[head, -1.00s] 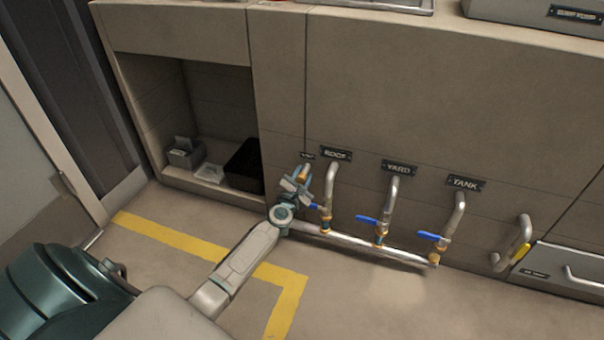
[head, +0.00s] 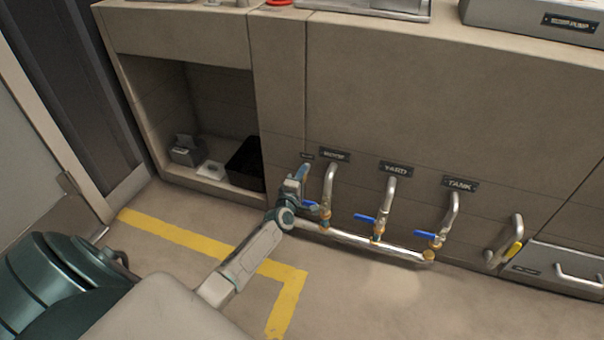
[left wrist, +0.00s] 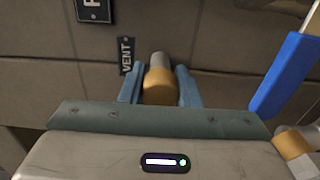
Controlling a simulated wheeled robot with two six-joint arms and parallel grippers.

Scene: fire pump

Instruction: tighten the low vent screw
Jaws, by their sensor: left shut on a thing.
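The vent screw (left wrist: 159,87) is a brass-coloured knob on a grey stub, next to the VENT label (left wrist: 126,56) in the left wrist view. My left gripper (left wrist: 160,80) has a blue finger on each side of it and is shut on it. In the head view my left gripper (head: 302,173) is low at the wall panel, left of the ROOF pipe, and hides the screw. My right gripper is not in view.
Pipes marked ROOF (head: 330,182), YARD (head: 391,195) and TANK (head: 453,210) with blue levers stand to the right. A blue lever (left wrist: 287,75) is close on the gripper's right. An open cubby (head: 195,110) is at left.

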